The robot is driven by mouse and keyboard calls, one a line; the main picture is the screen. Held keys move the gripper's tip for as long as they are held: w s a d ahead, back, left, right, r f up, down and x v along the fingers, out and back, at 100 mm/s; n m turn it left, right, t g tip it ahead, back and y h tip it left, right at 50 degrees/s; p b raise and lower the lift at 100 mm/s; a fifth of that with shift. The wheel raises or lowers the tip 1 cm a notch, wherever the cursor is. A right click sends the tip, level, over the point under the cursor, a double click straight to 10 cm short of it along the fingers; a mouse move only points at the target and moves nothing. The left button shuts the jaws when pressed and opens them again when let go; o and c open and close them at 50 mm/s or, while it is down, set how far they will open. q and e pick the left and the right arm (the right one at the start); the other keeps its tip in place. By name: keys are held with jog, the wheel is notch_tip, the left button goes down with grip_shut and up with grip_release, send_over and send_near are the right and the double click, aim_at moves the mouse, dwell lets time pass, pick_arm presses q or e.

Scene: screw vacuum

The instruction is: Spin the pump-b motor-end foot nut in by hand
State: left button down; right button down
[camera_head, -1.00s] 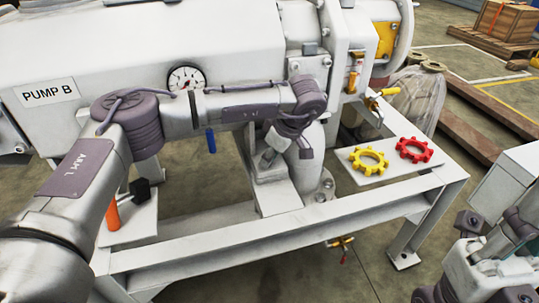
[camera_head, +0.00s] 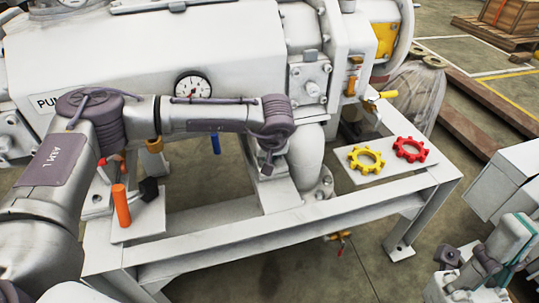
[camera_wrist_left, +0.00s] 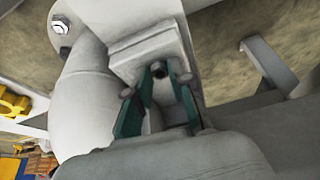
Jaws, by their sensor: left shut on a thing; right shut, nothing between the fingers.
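The white vacuum pump with the PUMP B label (camera_head: 47,103) stands on a white steel frame. In the left wrist view, its light foot block (camera_wrist_left: 150,50) carries a small dark nut or stud end (camera_wrist_left: 159,70). My left gripper (camera_wrist_left: 158,98) has its teal fingers on either side of this spot, shut on what I take to be the foot nut. The contact itself is partly hidden. In the head view my left wrist covers the fingers and nut. My right gripper (camera_head: 485,265) is at the lower right, away from the pump, shut and empty.
A yellow gear-shaped ring (camera_head: 367,159) and a red one (camera_head: 411,150) lie on the frame's right plate. An orange-handled tool (camera_head: 121,205) stands on the left plate. A pressure gauge (camera_head: 193,86) and thick pipe (camera_head: 306,158) are close to my left wrist.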

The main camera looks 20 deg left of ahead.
pick_arm(q)
jog(key=shift+r+m+h, duration=0.1)
jog(key=shift+m+h, duration=0.2)
jog(key=shift+m, duration=0.6)
jog(key=c, duration=1)
grip_release()
jog(key=shift+r, duration=0.1)
jog(key=v, duration=1.1)
jog(key=shift+s+r, duration=0.3)
jog(key=shift+s, duration=0.05)
